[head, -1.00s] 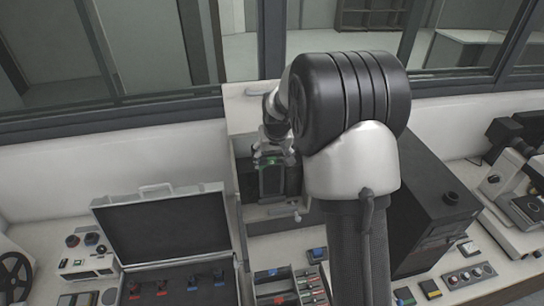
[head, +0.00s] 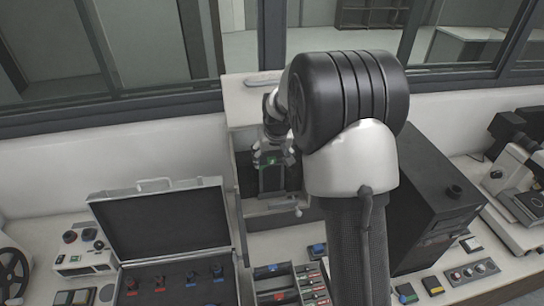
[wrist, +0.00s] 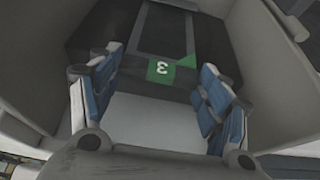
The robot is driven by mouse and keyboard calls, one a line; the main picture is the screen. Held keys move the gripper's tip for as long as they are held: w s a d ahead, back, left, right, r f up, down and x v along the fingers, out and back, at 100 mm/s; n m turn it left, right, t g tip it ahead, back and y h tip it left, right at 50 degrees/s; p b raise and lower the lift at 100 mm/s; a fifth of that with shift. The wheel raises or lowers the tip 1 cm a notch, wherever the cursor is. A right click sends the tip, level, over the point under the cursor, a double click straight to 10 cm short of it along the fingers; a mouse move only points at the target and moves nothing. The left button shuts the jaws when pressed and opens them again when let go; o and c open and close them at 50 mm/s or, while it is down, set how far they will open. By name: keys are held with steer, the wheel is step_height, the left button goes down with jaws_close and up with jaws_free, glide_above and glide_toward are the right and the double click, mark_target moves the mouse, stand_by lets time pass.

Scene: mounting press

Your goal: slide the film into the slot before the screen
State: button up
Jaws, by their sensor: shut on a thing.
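The film (wrist: 163,72) is a dark framed piece with a green label bearing a 3. My gripper (wrist: 158,100) is shut on it, with blue finger pads on both sides of a pale panel at its near edge. In the head view the film (head: 271,182) hangs upright below my gripper (head: 271,153), inside the open front of a pale cabinet (head: 252,92). The slot and the screen cannot be made out. My arm hides the cabinet's right side.
Pale cabinet walls stand close on both sides in the wrist view. An open case (head: 165,222) lies to the left, a tray of small parts (head: 287,284) in front. A black tower (head: 432,205) and a microscope (head: 520,170) stand to the right.

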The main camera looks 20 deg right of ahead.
steer(key=o, duration=1.1)
steer(key=shift+r, duration=0.15)
steer(key=v, duration=1.2)
steer(key=s+a+f+b, duration=0.3)
steer(key=s+f+b, duration=0.3)
steer(key=s, duration=0.4)
steer(key=s+a+f+n+b, duration=0.1)
steer(key=s+a+f+b, duration=0.3)
steer(key=s+f+b, duration=0.3)
steer(key=s+a+f+n+y+b, duration=0.1)
steer(key=s+a+f+b, duration=0.3)
steer(key=s, duration=1.1)
step_height(320, 180, down, 3)
steer(key=b, duration=0.6)
steer(key=shift+s+f, duration=0.25)
